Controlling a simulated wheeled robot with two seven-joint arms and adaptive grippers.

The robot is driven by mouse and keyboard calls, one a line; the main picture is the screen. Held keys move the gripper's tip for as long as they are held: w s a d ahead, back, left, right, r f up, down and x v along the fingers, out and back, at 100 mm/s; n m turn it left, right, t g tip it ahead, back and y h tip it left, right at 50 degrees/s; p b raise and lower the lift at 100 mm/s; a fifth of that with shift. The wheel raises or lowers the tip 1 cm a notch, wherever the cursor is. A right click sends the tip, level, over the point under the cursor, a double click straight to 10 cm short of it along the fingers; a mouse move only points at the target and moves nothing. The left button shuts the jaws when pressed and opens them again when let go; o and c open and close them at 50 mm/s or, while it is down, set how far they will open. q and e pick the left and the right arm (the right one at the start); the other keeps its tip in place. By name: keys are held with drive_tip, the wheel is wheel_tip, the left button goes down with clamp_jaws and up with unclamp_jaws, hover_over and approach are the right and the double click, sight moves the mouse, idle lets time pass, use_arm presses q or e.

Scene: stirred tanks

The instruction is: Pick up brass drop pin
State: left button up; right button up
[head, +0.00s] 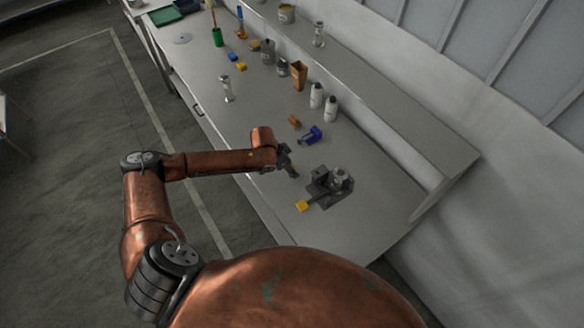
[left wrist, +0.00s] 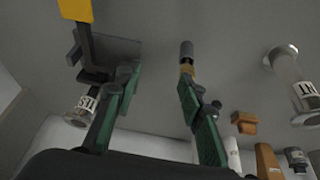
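My left gripper (head: 287,161) reaches over the right part of the bench, beside a dark grey fixture (head: 322,190) with a yellow-tipped lever (head: 302,206). In the left wrist view its two green-padded fingers (left wrist: 158,115) are spread apart. A small piece with a brass-coloured part and a dark grey cylindrical end, probably the brass drop pin (left wrist: 187,62), shows at the tip of the right-hand finger. I cannot tell whether it touches that finger, and the finger may hide part of it. I cannot make the pin out in the head view. My right gripper is not in view.
A blue clamp-like piece (head: 311,135) and an orange block (head: 294,121) lie behind the gripper. White bottles (head: 330,108) and an orange-brown holder (head: 298,75) stand along the back. The bench front is mostly clear.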

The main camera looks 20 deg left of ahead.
use_arm(q)
drive_tip(key=shift+n, duration=0.4)
drive_tip(key=w+f, duration=0.1)
drive_tip(key=w+a+f+p, duration=0.1)
drive_tip(key=w, duration=0.1)
drive_tip(key=w+a+f+p, duration=0.1)
drive_tip(key=f, duration=0.1)
drive_tip(key=shift+w, duration=0.3)
drive_tip(key=shift+w+f+y, duration=0.2)
drive_tip(key=shift+f+y, duration=0.1)
drive_tip(key=shift+f, duration=0.3)
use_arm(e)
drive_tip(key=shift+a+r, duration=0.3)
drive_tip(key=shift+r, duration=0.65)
use_arm(q)
drive_tip(key=shift+c, duration=0.4)
clamp_jaws()
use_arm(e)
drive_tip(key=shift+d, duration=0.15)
